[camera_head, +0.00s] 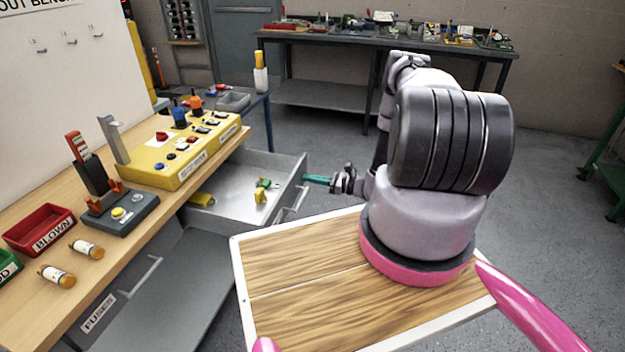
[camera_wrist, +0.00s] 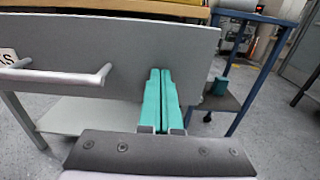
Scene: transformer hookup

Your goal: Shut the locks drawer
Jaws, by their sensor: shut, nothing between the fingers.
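The locks drawer (camera_head: 262,172) is a grey metal drawer pulled out from under the wooden bench, with small yellow and green items inside. In the wrist view its grey front (camera_wrist: 120,48) fills the upper left, with a bar handle (camera_wrist: 60,77) and part of a white label at the left edge. My gripper (camera_head: 306,178) has green fingers, shut and empty. In the wrist view the fingers (camera_wrist: 160,75) point at the drawer front, right of the handle, near its right end. I cannot tell whether they touch it.
The bench (camera_head: 188,202) carries a yellow control box (camera_head: 185,155), a red bin (camera_head: 40,228) and fuses (camera_head: 85,248). A drawer labelled FUSES (camera_head: 120,297) is below. A blue-legged table (camera_head: 268,120) stands behind the open drawer.

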